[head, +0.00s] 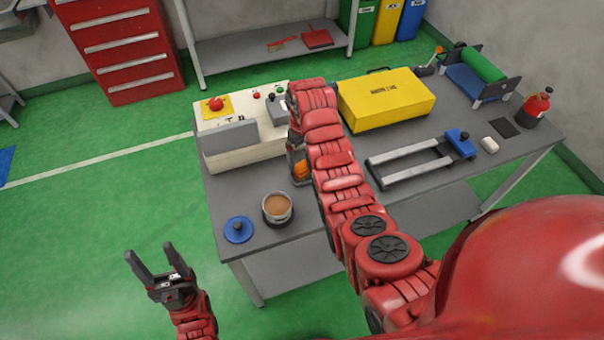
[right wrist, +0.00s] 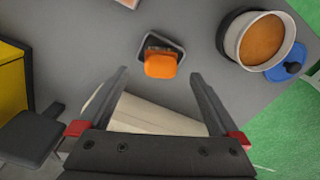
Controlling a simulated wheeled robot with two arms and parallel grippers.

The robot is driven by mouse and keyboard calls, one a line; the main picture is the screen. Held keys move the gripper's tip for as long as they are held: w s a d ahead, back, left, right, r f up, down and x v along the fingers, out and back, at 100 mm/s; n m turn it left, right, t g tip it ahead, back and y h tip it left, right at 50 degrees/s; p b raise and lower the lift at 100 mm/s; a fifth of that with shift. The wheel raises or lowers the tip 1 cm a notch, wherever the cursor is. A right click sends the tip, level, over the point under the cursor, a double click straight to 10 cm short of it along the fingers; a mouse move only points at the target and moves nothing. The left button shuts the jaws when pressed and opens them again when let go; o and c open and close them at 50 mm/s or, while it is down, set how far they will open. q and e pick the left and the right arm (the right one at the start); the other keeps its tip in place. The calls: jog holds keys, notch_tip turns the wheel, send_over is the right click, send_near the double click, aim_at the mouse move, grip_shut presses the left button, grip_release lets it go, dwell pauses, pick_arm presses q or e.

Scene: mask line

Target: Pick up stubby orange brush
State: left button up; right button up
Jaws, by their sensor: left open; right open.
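The stubby orange brush (right wrist: 160,65) sits in a small dark tray (right wrist: 181,43) on the grey bench in the right wrist view. In the head view the brush (head: 301,170) shows partly behind my right arm. My right gripper (right wrist: 160,74) is open, with a finger to each side of the brush in its view; nothing is between the fingers, and the height gap is hard to tell. In the head view my right gripper is mostly hidden by its arm. My left gripper (head: 150,250) is open and empty over the green floor, left of the bench.
A pot of brown stuff (head: 277,208) and a blue lid (head: 238,229) stand near the bench's front left corner. A white control box (head: 243,140) is left of the brush. A yellow case (head: 385,98) and a metal frame (head: 410,160) lie right of my right arm.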

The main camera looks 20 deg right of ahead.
aim_at(302, 163)
jog(key=shift+s+f, duration=0.1)
jog(key=shift+f, duration=0.15)
notch_tip(302, 163, down, 4)
jog(key=p, duration=0.2)
jog(key=shift+a+r+p, duration=0.1)
jog(key=shift+r+p, duration=0.15)
jog(key=shift+p, duration=0.1)
jog(key=shift+f, duration=0.75)
grip_shut()
jog(key=shift+r, duration=0.1)
